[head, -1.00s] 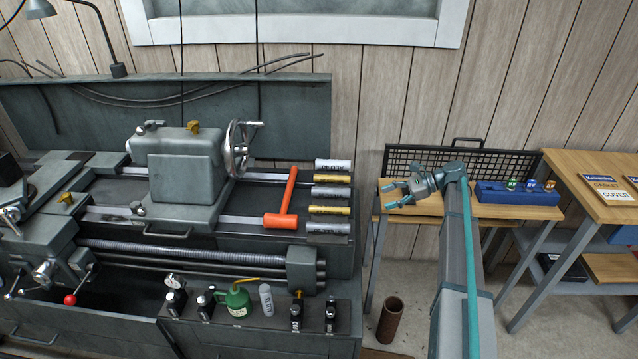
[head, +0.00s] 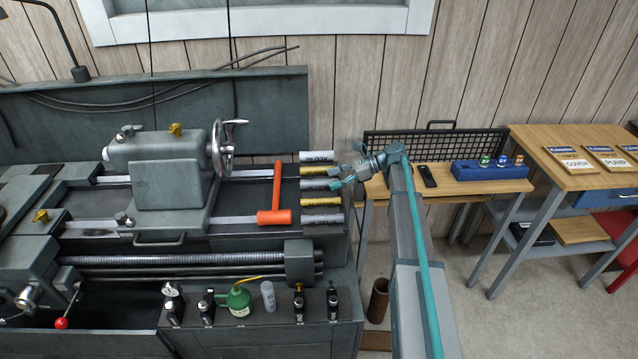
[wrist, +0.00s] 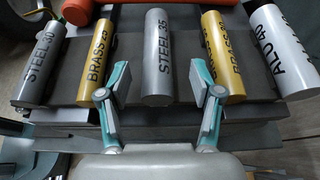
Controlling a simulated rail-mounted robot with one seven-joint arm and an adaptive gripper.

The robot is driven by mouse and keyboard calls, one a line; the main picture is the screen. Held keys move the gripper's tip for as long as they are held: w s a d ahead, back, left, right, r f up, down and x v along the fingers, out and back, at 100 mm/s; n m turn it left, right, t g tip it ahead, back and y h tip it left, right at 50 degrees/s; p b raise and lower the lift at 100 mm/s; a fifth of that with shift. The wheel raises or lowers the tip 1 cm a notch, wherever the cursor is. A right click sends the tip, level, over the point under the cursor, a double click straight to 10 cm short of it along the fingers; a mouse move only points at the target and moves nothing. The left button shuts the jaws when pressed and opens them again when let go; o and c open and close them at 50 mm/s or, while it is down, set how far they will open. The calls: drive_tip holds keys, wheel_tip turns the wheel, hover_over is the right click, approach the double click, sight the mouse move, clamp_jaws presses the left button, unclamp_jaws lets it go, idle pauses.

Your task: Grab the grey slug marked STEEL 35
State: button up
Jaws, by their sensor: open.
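The grey slug marked STEEL 35 (wrist: 157,60) lies in the middle of a row of slugs in the wrist view, its label facing up. In the head view the grey slug (head: 318,184) lies on the right end of the lathe bed, its right end close to my gripper's fingers. My gripper (wrist: 160,92) is open and empty. In the wrist view its two fingers are to either side of the slug's near end, apart from it. My gripper also shows in the head view (head: 340,177).
Brass slugs (wrist: 98,60) (wrist: 225,55) lie on either side. A STEEL 30 slug (wrist: 40,62) is at far left and an ALU 40 slug (wrist: 278,55) at far right. An orange hammer (head: 275,200) lies left of the row. A side table (head: 480,188) stands to the right.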

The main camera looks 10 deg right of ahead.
sight(329, 180)
drive_tip(key=p+x, duration=0.2)
drive_tip(key=x, duration=0.2)
drive_tip(key=shift+s+a+r, duration=0.15)
drive_tip(key=shift+r, duration=0.05)
drive_tip(key=shift+a+f, duration=0.3)
drive_tip(key=shift+a, duration=0.1)
clamp_jaws()
drive_tip(key=shift+r, duration=0.1)
